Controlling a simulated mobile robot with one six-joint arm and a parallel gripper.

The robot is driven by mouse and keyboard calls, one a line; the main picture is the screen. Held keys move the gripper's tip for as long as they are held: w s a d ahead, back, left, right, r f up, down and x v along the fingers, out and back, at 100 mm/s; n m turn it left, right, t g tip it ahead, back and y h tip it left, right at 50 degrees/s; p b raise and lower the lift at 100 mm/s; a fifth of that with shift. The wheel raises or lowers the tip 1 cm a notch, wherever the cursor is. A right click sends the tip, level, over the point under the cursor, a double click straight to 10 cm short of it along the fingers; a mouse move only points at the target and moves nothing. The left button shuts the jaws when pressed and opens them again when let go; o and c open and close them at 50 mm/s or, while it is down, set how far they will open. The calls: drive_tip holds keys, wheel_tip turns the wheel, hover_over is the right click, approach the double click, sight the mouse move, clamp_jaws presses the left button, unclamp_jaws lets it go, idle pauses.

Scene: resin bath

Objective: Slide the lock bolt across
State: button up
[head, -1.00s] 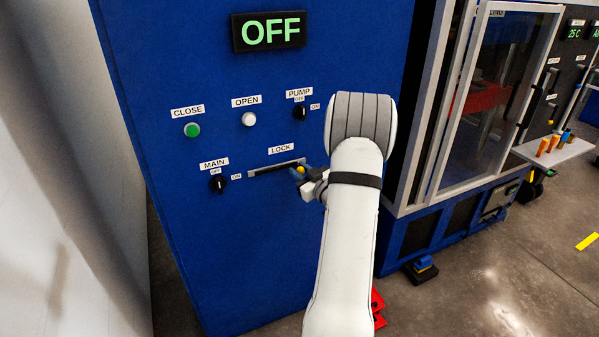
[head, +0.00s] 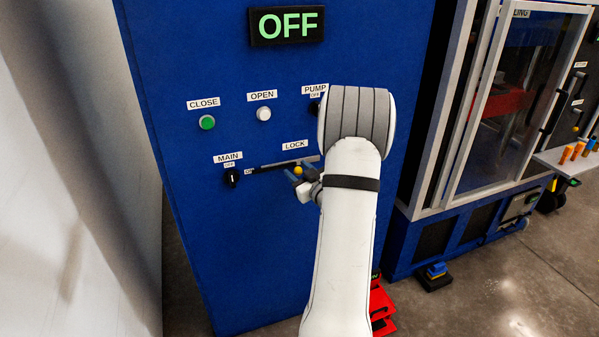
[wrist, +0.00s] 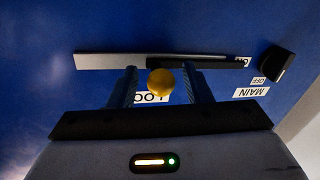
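The lock bolt is a dark bar (head: 268,168) on the blue panel, lying under the LOCK label (head: 295,145). In the wrist view the dark bar (wrist: 205,61) is upside down and reaches over part of the ON label. The bare pale track (wrist: 108,61) shows beyond its other end. The bolt's yellow knob (head: 298,170) is near the bar's right end. My gripper (head: 302,178) is at the knob. In the wrist view my gripper (wrist: 160,80) is open, with one finger on each side of the knob (wrist: 160,83) and visible gaps. Contact cannot be told.
The black MAIN switch (head: 231,177) is close to the bar's left end. A green CLOSE button (head: 207,122) and white OPEN button (head: 264,113) are above. My arm partly covers the PUMP switch. A glass-doored machine (head: 510,110) stands at right.

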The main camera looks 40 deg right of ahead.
drive_tip(key=shift+s, duration=0.55)
drive_tip(key=s, duration=0.6)
drive_tip(key=shift+s+a+b, duration=0.3)
drive_tip(key=shift+s+a, duration=0.05)
drive_tip(key=shift+a, duration=0.05)
